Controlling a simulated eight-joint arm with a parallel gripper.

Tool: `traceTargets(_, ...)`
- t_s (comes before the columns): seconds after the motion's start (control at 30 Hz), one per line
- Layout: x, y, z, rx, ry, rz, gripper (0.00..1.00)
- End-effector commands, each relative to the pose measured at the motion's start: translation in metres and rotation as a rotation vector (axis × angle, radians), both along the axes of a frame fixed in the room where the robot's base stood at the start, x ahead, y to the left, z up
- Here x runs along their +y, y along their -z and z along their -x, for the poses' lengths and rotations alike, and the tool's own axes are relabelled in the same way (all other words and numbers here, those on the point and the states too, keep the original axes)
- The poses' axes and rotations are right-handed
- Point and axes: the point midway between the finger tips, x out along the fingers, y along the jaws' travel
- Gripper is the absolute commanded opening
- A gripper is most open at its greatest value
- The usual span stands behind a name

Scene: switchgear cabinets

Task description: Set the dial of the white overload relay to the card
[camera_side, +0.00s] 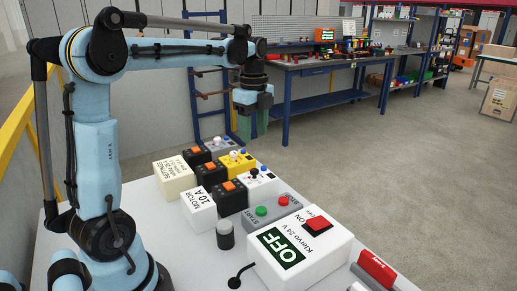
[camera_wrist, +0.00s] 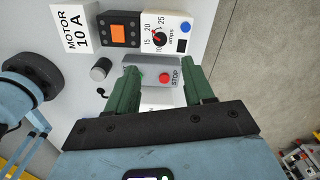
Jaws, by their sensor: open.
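The white overload relay (camera_side: 263,180) stands in the front row of devices, beside a black contactor with an orange face. The wrist view shows its face (camera_wrist: 178,28) near the top, with a black dial (camera_wrist: 159,39), a scale including 15, 20 and 25 amps, and a blue button. The dial's exact setting is too small to read surely. The white card block (camera_side: 199,209) reads "MOTOR 10 A"; it also shows in the wrist view (camera_wrist: 73,28). My gripper (camera_side: 250,120) is open and empty above the table. Its green fingers (camera_wrist: 160,80) are apart, short of the relay.
A grey START/STOP box (camera_side: 271,214) with green and red buttons lies near the relay. A yellow relay (camera_side: 236,163) and a grey one (camera_side: 221,147) stand behind. A "SETTINGS" block (camera_side: 173,179), a dark cylinder (camera_side: 225,234) and a white "OFF" box (camera_side: 300,250) share the table.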

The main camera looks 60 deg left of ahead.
Motion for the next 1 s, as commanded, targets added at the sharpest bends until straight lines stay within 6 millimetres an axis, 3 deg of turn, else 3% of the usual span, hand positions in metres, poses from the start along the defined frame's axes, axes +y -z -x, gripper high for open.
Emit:
traceTargets(0.6,0.000,0.092,0.000,-0.002,-0.002,-0.001,0.52)
traceTargets(1.0,0.000,0.109,0.000,-0.002,-0.002,-0.001,0.52)
